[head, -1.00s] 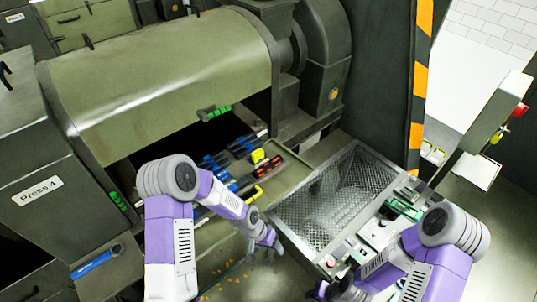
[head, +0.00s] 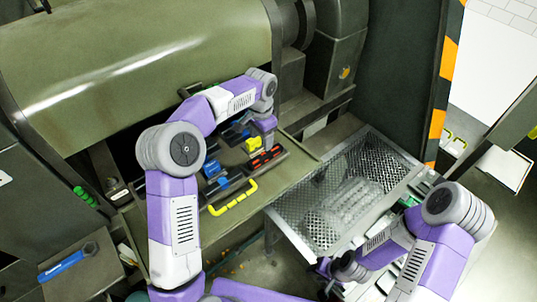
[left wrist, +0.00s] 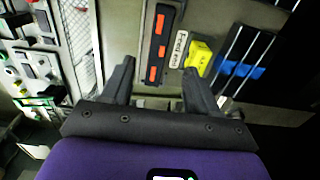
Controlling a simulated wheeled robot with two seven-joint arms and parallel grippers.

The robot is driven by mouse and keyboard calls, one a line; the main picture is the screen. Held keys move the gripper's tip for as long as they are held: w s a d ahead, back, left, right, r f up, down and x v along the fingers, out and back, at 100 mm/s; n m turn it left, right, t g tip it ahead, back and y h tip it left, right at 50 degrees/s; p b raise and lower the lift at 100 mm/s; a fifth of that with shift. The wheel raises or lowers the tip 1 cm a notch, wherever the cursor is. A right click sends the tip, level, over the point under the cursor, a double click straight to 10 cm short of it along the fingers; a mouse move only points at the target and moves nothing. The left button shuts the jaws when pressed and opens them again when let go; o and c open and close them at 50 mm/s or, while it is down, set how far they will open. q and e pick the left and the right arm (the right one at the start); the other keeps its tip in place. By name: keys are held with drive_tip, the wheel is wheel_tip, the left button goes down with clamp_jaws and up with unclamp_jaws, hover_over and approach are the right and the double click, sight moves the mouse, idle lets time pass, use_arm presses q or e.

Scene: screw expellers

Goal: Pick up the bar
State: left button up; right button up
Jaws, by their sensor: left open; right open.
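A dark holder with orange-red pieces (head: 266,158) lies on the tray under the press, and shows upright in the left wrist view (left wrist: 157,48). A yellow handle-shaped bar (head: 232,199) lies along the tray's front edge. I cannot tell which piece the task calls the bar. My left gripper (head: 268,140) reaches over the tray, just above the orange-red piece. In the left wrist view it is open (left wrist: 158,70), its fingers apart with the holder beyond them and nothing held. My right gripper (head: 334,287) is low beside the mesh basket, mostly hidden by its own arm.
The wire-mesh basket (head: 310,210) stands right of the tray (head: 285,190). Blue and yellow items (head: 212,170) lie next to the orange-red piece. The green press housing (head: 140,60) overhangs behind. A blue-handled tool (head: 62,264) rests at lower left.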

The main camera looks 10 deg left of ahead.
sight(265, 154)
use_arm(q)
drive_tip(key=f, duration=0.1)
drive_tip(key=w+f, duration=0.1)
drive_tip(key=f, duration=0.1)
drive_tip(key=shift+w, duration=0.3)
drive_tip(key=f, duration=0.3)
drive_tip(key=d+f, duration=0.1)
drive_tip(key=f, duration=0.1)
drive_tip(key=shift+s, duration=0.3)
drive_tip(key=shift+f, duration=0.5)
drive_tip(key=shift+r, duration=0.1)
clamp_jaws()
